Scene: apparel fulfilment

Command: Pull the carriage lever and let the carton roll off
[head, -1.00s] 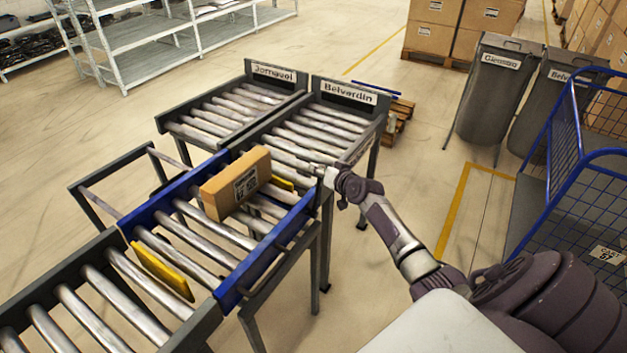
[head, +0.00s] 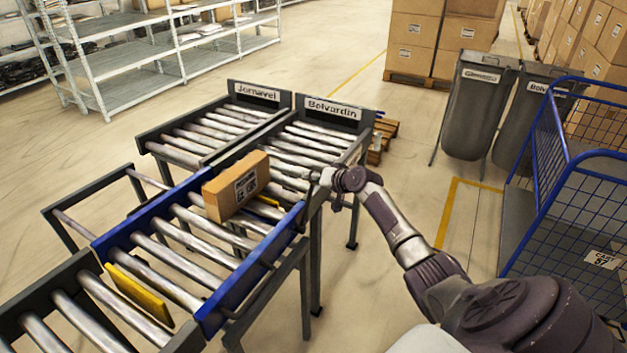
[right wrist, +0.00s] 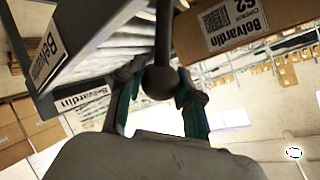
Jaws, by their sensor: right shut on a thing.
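The carton (head: 236,188), brown with a printed label, stands on the rollers of the blue-railed carriage (head: 252,270), near its far end. In the right wrist view the carton (right wrist: 275,17) shows a "Belvardin" label. My right gripper (head: 314,180) is at the far right corner of the carriage. In the right wrist view my right gripper (right wrist: 158,100) is shut on the carriage lever (right wrist: 160,82), a dark rod with a ball knob between the fingers. The lever is hard to make out in the head view. My left gripper is not in view.
Beyond the carriage are the Belvardin lane (head: 332,109) and, left of it, the Jornavel lane (head: 257,92). A yellow plate (head: 140,295) stands at the carriage's near end, by the near conveyor (head: 60,325). A blue cage cart (head: 570,170) and grey bins (head: 478,110) stand right.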

